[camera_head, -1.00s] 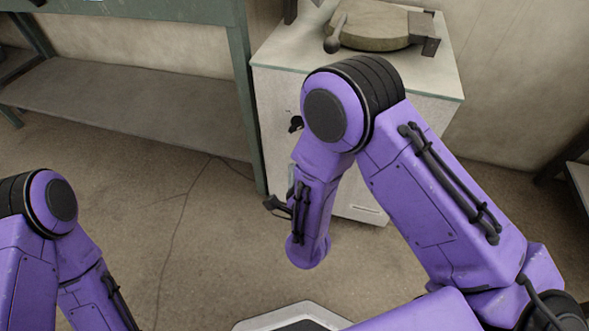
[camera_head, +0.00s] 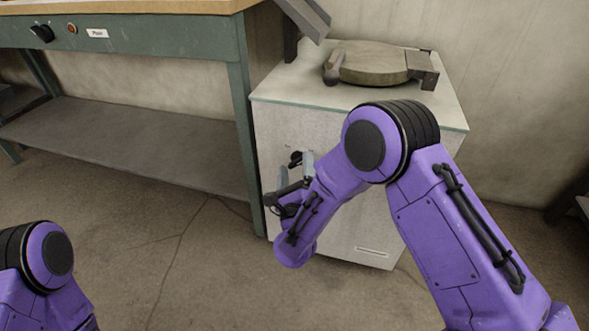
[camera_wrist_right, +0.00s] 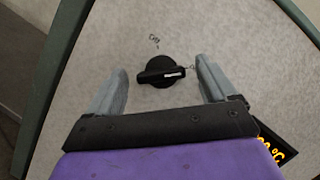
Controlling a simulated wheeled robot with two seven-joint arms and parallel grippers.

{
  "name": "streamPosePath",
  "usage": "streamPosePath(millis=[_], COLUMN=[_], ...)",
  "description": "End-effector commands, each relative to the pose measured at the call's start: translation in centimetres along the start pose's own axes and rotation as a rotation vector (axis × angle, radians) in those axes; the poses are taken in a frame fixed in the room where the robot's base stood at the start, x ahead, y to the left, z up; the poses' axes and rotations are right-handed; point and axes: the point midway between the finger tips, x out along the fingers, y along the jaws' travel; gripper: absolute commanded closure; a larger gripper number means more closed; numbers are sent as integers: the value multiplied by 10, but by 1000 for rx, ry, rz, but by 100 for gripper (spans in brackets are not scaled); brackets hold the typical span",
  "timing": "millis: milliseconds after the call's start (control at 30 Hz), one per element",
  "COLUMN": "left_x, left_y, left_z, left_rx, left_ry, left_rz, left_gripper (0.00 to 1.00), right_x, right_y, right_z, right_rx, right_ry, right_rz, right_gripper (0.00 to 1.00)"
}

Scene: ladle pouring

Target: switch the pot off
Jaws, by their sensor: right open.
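The pot is a pale cabinet (camera_head: 330,200) with a round lid (camera_head: 375,62) on top. Its black knob (camera_head: 295,158) is on the front face and shows clearly in the right wrist view (camera_wrist_right: 157,71). The knob's bar lies nearly level, with its white mark at the right, towards a small label; another label is above the knob. I cannot read them surely. My right gripper (camera_head: 290,175) is open in front of the knob. In the right wrist view its grey fingers (camera_wrist_right: 162,75) are on either side of the knob, apart from it. My left gripper is out of view.
A green workbench (camera_head: 140,55) with a dark knob and a red button stands to the left, its leg close beside the cabinet. An orange-digit display (camera_wrist_right: 270,150) is partly hidden by my gripper in the right wrist view. The floor in front is clear.

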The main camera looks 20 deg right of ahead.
Motion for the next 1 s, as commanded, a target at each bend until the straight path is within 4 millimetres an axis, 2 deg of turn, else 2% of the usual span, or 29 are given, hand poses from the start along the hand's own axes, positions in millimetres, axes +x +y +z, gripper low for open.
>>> streamPosePath(millis=[133,167,300,333,667,1000], left_x=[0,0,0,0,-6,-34], left_y=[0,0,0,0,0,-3], left_z=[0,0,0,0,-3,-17], left_rx=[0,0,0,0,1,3], left_ry=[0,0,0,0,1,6], left_rz=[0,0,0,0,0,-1], left_gripper=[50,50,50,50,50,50], right_x=[0,0,0,0,0,1], right_y=[0,0,0,0,-1,-5], right_z=[0,0,0,0,2,4], right_rx=[0,0,-1,-1,-35,-241], right_ry=[0,0,0,0,0,0], right_rz=[0,0,1,1,16,102], right_gripper=[15,21,67,71,71,71])
